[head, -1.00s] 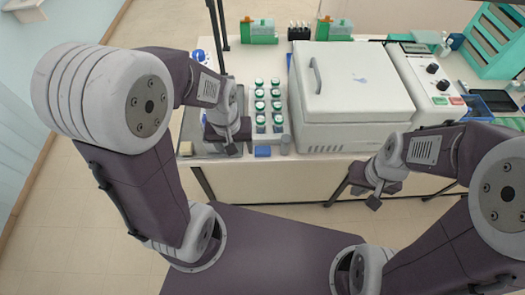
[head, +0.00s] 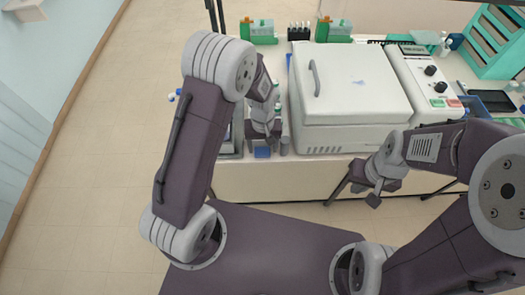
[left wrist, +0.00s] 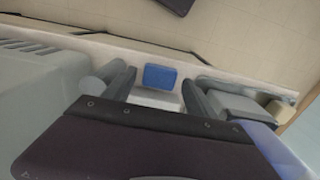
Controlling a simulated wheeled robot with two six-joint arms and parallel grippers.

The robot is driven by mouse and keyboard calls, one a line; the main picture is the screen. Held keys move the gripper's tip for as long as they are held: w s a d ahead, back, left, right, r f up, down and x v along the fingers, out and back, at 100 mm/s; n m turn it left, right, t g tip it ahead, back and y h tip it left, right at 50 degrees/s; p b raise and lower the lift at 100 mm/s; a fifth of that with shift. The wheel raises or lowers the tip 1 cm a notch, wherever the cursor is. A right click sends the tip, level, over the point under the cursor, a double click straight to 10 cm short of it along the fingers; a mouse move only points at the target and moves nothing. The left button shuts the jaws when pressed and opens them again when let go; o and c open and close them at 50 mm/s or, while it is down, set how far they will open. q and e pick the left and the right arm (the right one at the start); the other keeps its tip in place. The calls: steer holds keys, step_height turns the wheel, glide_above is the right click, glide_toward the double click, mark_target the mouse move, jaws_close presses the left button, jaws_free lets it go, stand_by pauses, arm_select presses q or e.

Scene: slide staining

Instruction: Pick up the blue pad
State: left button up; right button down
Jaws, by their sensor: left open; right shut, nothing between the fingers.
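The blue pad (head: 262,152) lies at the front edge of the table, left of the white machine. My left gripper (head: 264,136) is just behind and above it in the head view. In the left wrist view the blue pad (left wrist: 160,77) shows between the two spread fingers of my left gripper (left wrist: 160,88), apart from both. My left gripper is open and empty. My right gripper (head: 374,194) is shut and empty, in front of the table to the right.
The white machine (head: 350,90) stands right of the pad. A small grey cylinder (head: 284,146) stands close beside the pad. A beige block (left wrist: 280,112) shows near the table edge. My left arm hides most of the bottle rack. Green boxes (head: 258,38) stand at the back.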

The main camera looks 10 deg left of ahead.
mark_target(262, 154)
arm_select(q)
steer(key=f, duration=0.3)
steer(key=shift+s, duration=0.2)
steer(key=shift+w+f, duration=0.15)
steer(key=shift+f, duration=0.25)
steer(key=c, duration=1.2)
steer(key=shift+r, duration=0.45)
step_height(262, 154, up, 9)
steer(key=shift+r, duration=0.1)
